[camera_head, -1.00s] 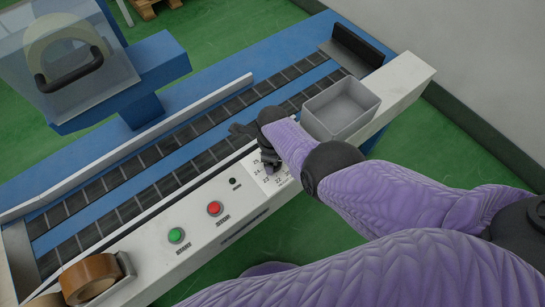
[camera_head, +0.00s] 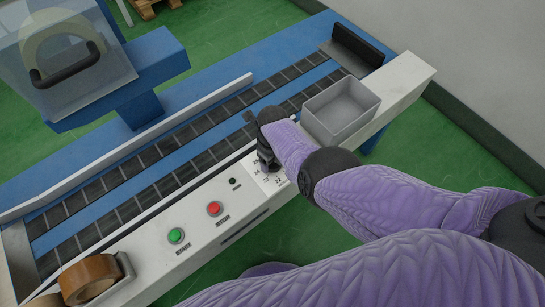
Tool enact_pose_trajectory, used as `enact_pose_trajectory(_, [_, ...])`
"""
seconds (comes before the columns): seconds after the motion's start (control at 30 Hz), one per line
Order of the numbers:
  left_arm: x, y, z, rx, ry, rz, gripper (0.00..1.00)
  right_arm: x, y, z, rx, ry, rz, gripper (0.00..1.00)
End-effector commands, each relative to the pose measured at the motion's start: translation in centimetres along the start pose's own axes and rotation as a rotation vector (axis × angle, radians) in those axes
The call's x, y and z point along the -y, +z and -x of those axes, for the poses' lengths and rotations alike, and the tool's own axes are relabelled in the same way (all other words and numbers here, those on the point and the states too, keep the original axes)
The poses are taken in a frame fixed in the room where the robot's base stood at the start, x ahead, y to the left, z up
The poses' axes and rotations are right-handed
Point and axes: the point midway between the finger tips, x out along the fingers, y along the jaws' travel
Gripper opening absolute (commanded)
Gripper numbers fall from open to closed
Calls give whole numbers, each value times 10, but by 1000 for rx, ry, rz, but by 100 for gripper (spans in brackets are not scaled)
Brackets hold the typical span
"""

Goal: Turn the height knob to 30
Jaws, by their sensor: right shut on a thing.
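The height knob is mostly hidden behind my right gripper (camera_head: 264,160), whose dark fingers are shut on it at the front panel. Part of the white number dial (camera_head: 270,180) shows below and beside the fingers, with small printed figures that are hard to read. The knob's pointer and its exact setting are hidden. My right arm, in purple, comes in from the lower right. My left gripper is not in view.
On the white panel (camera_head: 215,232) left of the dial are a red stop button (camera_head: 214,208), a green start button (camera_head: 176,235) and a small black button. A grey bin (camera_head: 341,110) stands right of my gripper. A tape roll (camera_head: 88,278) is at lower left.

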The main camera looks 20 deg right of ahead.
Motion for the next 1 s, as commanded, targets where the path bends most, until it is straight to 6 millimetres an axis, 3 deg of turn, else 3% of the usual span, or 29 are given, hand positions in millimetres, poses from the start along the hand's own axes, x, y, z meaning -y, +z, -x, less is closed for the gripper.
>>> enact_pose_trajectory(0.33, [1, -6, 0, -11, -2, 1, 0, 1, -1, 0, -3, -2, -4, 10])
enact_pose_trajectory(0.37, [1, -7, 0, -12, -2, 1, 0, 1, -1, 0, -3, -2, -4, 76])
enact_pose_trajectory(0.5, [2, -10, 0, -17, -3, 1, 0, 1, 0, 0, -2, -1, -3, 100])
enact_pose_trajectory(0.73, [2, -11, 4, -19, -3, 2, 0, 0, 0, 5, 0, -1, -2, 100])
enact_pose_trajectory(1.0, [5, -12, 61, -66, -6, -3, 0, 1, 1, 77, 5, -3, -3, 100])
